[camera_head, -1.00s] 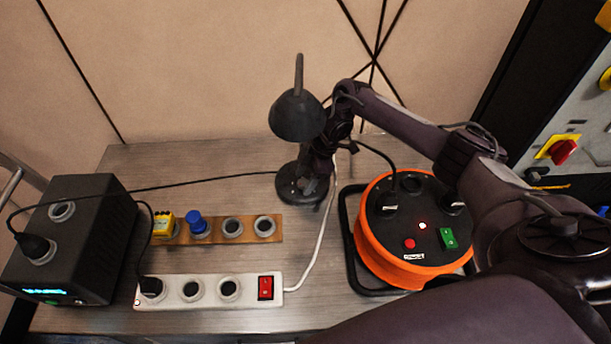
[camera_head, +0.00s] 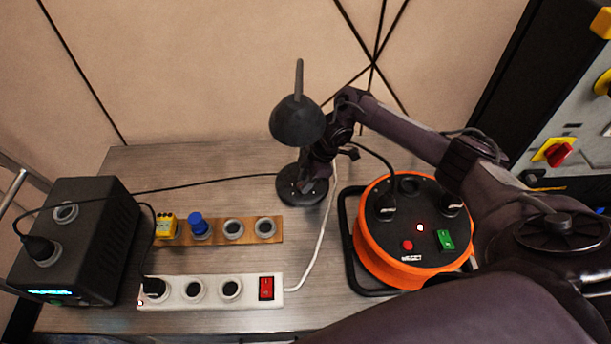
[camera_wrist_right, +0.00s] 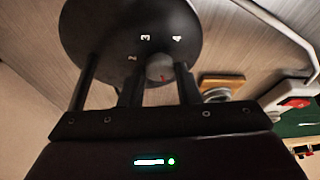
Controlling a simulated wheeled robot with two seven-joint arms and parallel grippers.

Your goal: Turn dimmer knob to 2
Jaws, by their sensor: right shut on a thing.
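The desk lamp has a dark shade (camera_head: 297,121) on a round black base (camera_head: 291,190) at the back of the table. The right wrist view shows the base (camera_wrist_right: 105,30) close up, with white numerals 2, 3 and 4 around a small grey dimmer knob (camera_wrist_right: 159,66). A red mark shows on the knob's side nearest my gripper. My right gripper (camera_wrist_right: 158,72) is shut on the knob, one finger on each side. In the head view my right gripper (camera_head: 318,170) is at the lamp base, partly hidden behind the shade. My left gripper is out of view.
An orange cable reel (camera_head: 378,257) stands right of the lamp, under my right arm. A white power strip (camera_head: 212,302), a wooden socket board (camera_head: 268,240) and a black box (camera_head: 75,235) are to the left. A white cable (camera_head: 324,235) runs close beside the base.

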